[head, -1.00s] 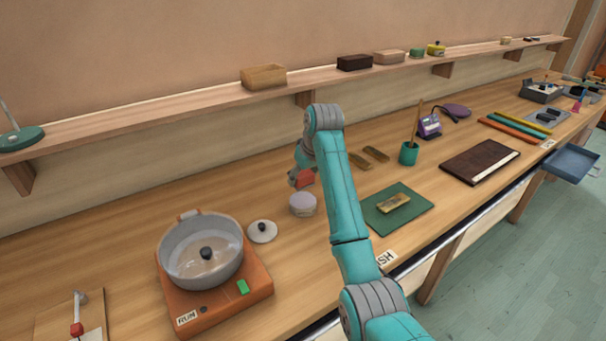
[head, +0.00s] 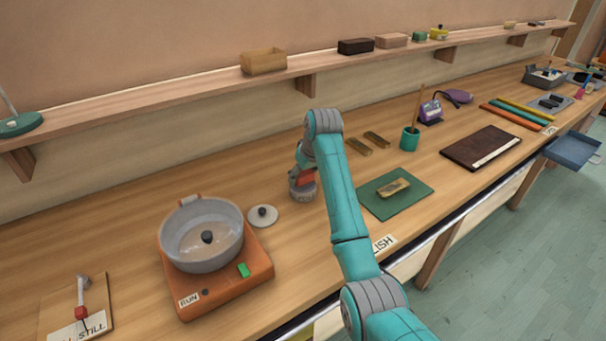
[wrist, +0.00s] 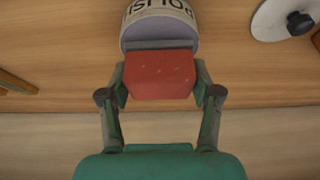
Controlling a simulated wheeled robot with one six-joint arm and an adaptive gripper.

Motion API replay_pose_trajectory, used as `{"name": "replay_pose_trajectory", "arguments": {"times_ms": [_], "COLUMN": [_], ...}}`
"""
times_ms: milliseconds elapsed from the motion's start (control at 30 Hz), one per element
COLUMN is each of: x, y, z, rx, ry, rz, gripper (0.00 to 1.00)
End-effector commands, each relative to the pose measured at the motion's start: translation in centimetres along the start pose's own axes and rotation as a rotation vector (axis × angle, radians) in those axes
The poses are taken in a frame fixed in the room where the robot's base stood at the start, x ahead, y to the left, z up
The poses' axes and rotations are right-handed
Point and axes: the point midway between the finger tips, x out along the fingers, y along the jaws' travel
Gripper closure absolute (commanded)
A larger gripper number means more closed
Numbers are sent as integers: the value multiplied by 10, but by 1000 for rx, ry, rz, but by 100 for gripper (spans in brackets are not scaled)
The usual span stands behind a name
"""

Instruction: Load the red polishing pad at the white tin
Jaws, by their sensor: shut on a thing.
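The red polishing pad (wrist: 160,76) is a small red block between the fingertips of my gripper (wrist: 160,90), which is shut on it. In the head view the pad (head: 306,177) shows as a red patch beside my arm. The white tin (wrist: 158,17) bears an upside-down "POLISH" label in the wrist view, directly beyond the pad. In the head view the tin (head: 302,194) stands on the bench right under my gripper (head: 303,182), which partly hides it. The pad is at the tin; I cannot tell whether they touch.
A white round lid (head: 263,217) with a dark knob lies left of the tin. A green mat (head: 415,202) with a tan block (head: 395,187) lies to the right. A shelf (head: 120,101) runs behind.

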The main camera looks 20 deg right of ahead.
Motion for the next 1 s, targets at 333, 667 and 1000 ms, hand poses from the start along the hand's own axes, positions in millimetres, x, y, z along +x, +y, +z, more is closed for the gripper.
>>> {"name": "replay_pose_trajectory", "arguments": {"times_ms": [333, 667, 1000], "x": [0, 3, 6], "y": [0, 0, 0], "z": [0, 1, 2], "rx": [0, 0, 0], "ry": [1, 0, 0], "rz": [0, 0, 0], "gripper": [64, 64, 64]}}
